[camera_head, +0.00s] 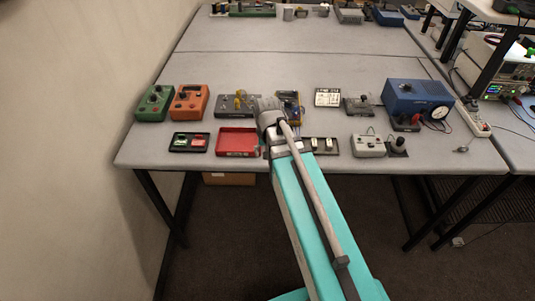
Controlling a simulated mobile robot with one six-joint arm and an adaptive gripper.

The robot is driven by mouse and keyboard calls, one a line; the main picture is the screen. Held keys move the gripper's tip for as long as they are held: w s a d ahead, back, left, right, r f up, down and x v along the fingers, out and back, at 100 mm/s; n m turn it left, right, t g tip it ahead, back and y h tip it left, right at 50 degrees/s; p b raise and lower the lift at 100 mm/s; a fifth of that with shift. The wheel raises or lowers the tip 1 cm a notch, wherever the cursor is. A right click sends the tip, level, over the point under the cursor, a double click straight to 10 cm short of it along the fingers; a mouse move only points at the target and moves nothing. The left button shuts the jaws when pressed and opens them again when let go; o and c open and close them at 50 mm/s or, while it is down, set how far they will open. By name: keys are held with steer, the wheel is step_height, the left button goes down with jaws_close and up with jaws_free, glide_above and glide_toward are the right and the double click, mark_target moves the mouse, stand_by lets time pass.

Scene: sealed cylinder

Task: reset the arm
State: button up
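My turquoise arm reaches from the bottom right up over the front edge of the grey table (340,72). It ends in a pale grey joint above the middle of the table. I make out no gripper fingers; they seem hidden behind the joint, so I cannot see whether they hold anything. A dark item (292,104) with yellow marks shows just right of the joint, partly covered; I cannot tell what it is.
Left of my arm are a green device (154,103), an orange device (189,102), a red tray (237,142) and a black tray (189,142). Right are a grey box (368,145) and a blue device (417,101) with a dial. The table's middle strip is clear.

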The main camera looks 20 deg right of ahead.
steer(key=shift+s, duration=0.1)
steer(key=s+n, duration=0.1)
steer(key=s+a+n, duration=0.1)
steer(key=s, duration=0.1)
steer(key=s+a, duration=0.1)
steer(key=s, duration=0.1)
steer(key=shift+s+n, duration=0.15)
steer(key=shift+n, duration=0.25)
